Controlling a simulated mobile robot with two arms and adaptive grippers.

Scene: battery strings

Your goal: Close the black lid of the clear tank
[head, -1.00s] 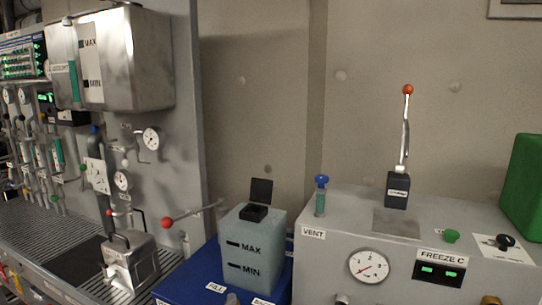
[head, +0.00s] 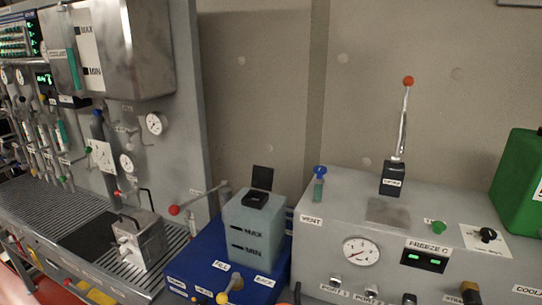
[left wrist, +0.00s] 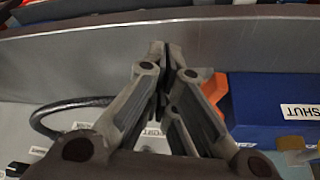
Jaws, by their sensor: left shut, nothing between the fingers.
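The clear tank (head: 254,233) is a pale teal box with MAX and MIN marks, standing on a blue base in the head view. Its black lid (head: 263,178) stands upright at the back of the tank's top, open, behind the black filler opening (head: 255,199). My left gripper (left wrist: 165,48) shows only in the left wrist view, with its fingers together and nothing between them. It is in front of a grey metal edge, apart from the tank, which that view does not show. My right gripper is in neither view.
The blue base (head: 205,255) carries labels and a yellow knob. A red-tipped lever (head: 175,210) sticks out left of the tank. A grey machine (head: 330,235) with a gauge and an upright red-balled lever stands to the right. A steel tank (head: 130,50) hangs at upper left.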

